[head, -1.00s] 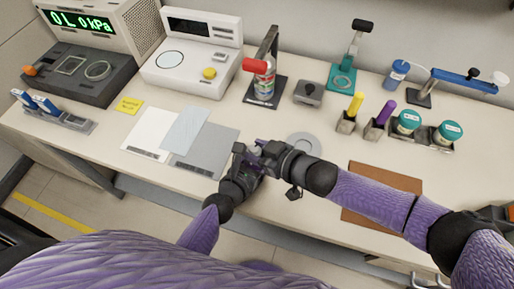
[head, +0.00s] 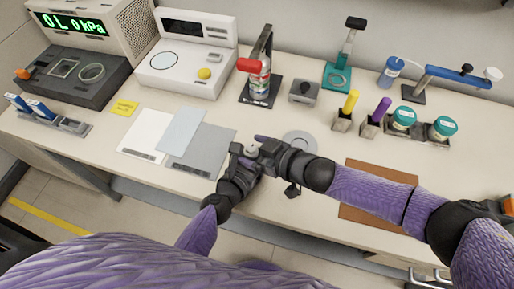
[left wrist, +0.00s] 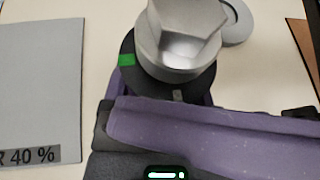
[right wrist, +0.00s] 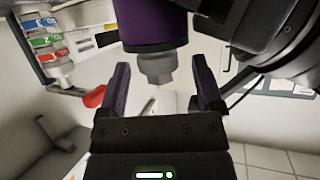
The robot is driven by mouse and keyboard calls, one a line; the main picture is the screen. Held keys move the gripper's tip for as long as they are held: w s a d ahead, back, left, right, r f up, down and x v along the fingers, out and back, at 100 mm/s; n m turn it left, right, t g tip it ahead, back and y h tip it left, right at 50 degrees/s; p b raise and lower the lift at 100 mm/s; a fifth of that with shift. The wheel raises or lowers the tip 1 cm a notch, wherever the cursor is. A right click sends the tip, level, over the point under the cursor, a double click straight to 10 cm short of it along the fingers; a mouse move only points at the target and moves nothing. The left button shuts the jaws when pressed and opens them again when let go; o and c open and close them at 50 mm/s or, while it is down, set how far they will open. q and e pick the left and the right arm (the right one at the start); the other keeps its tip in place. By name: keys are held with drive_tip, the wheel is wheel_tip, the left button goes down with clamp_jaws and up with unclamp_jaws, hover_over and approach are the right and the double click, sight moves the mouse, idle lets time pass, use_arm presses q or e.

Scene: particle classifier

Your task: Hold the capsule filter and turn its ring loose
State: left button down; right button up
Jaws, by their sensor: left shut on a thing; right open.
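The capsule filter (left wrist: 178,45) shows from above in the left wrist view as a grey metal body with a faceted top. A dark ring (left wrist: 205,85) with a green mark sits around its lower part. My left gripper (head: 238,178) is shut on the filter above the table's front edge; its purple finger covers the lower part. My right gripper (head: 258,152) is open close to it. In the right wrist view, a grey faceted end (right wrist: 157,68) shows between and beyond the open right fingers (right wrist: 160,85). I cannot tell if they touch it.
A grey sheet (head: 205,150) and a round grey disc (head: 299,142) lie near the grippers. A brown mat (head: 377,177) lies to the right under my right arm. A stand with a red-handled canister (head: 259,80) and several small jars and holders stand behind.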

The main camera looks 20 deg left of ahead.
use_arm(q)
unclamp_jaws()
use_arm(e)
drive_tip(key=v, duration=1.2)
use_arm(q)
drive_tip(key=shift+s, duration=0.1)
